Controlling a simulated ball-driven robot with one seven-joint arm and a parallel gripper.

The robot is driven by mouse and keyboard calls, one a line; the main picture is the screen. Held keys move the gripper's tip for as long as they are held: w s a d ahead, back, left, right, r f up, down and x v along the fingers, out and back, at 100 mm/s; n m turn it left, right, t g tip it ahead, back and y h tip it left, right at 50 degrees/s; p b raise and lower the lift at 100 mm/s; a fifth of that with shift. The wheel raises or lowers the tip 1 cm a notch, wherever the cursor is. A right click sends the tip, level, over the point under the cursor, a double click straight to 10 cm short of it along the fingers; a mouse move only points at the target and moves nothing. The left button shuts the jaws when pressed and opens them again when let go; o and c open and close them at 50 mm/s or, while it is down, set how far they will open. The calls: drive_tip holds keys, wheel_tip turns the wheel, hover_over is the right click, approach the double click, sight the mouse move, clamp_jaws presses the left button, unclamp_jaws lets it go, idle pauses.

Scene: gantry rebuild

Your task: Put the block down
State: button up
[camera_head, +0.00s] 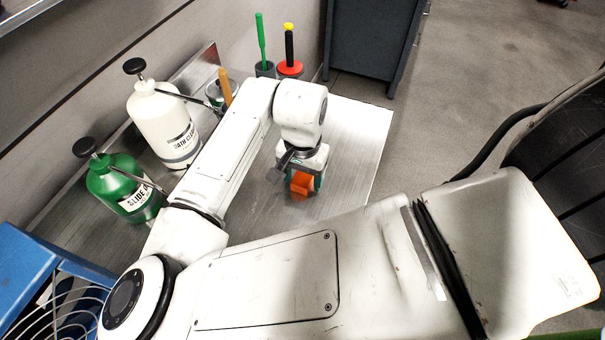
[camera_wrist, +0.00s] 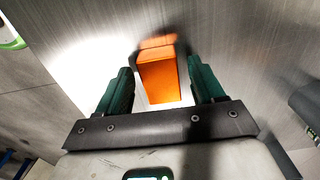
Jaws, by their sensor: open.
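The orange block (camera_head: 301,184) is at the metal bench top (camera_head: 352,150), below the end of my arm. In the wrist view the orange block (camera_wrist: 160,78) stands between the two green fingers of my gripper (camera_wrist: 161,84), with a gap showing on each side. An orange reflection lies on the metal at its far end, so it looks to be resting on the surface. My gripper also shows in the head view (camera_head: 300,180), pointing down around the block. It is open.
A white pump bottle (camera_head: 158,120) and a green pump bottle (camera_head: 112,182) stand left on the bench. A green-handled tool (camera_head: 261,38) and a yellow-tipped tool (camera_head: 289,42) stand at the back. A dark cabinet (camera_head: 372,40) is behind. The bench is clear right of the block.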

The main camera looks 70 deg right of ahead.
sight(303, 178)
drive_tip(key=shift+r, duration=0.1)
wheel_tip(303, 178, up, 12)
idle(0.5)
